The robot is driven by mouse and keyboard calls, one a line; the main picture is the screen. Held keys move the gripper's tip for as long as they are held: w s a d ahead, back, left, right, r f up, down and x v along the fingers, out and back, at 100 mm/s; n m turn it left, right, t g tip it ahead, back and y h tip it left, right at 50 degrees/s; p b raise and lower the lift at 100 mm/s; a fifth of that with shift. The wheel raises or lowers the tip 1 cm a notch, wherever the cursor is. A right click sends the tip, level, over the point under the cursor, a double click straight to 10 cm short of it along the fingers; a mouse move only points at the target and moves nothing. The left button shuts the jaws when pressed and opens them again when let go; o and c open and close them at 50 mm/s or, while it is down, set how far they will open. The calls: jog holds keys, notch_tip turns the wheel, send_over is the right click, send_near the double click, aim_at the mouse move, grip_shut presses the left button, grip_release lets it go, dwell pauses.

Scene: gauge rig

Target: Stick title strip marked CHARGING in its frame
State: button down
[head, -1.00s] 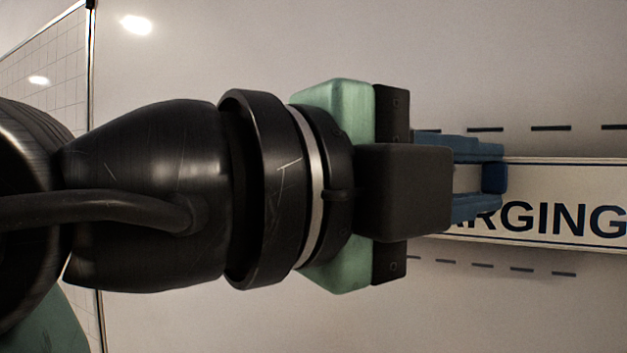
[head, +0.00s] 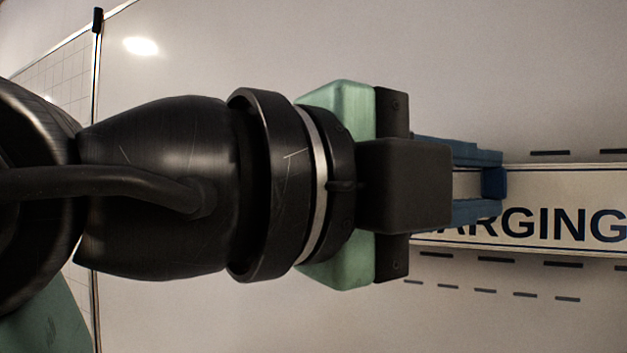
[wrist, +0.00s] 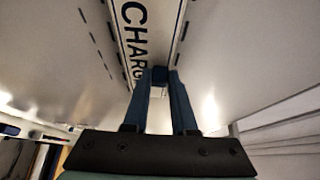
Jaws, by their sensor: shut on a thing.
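The title strip (head: 565,185) is a long white bar with dark border lines and large dark letters; "ARGING" shows in the head view. In the wrist view the strip (wrist: 131,38) shows "CHAR". My gripper (head: 492,183) is shut on a small dark blue grip on the strip, which also shows between the fingertips (wrist: 160,76) in the wrist view. The frame appears as thick dark dashes on the board, one row above the strip (head: 550,153) and one below it (head: 562,265). The strip lies between these rows. I cannot tell whether it touches the board.
The pale board (head: 250,60) fills most of the head view. A row of smaller dashes (head: 525,295) runs below the frame. A dark upright edge (head: 97,50) and a gridded panel (head: 50,75) stand at the left. My arm hides the strip's left part.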

jog(key=shift+w+d, duration=0.25)
jog(key=shift+w, duration=0.15)
dwell(0.4)
jog(key=c, duration=0.6)
grip_release()
jog(key=shift+s, duration=0.1)
jog(key=shift+c, duration=0.2)
jog(key=shift+o, duration=0.2)
jog(key=o, duration=0.5)
jog(key=shift+s+a+b, duration=0.3)
jog(key=shift+s+a, duration=0.55)
jog(key=shift+s, duration=0.4)
jog(key=shift+s+a+b, duration=0.3)
jog(key=shift+s+a, duration=0.55)
jog(key=shift+s, duration=0.35)
jog(key=shift+s+a+b, duration=0.3)
jog(key=shift+s+a, duration=0.55)
jog(key=shift+s, duration=0.4)
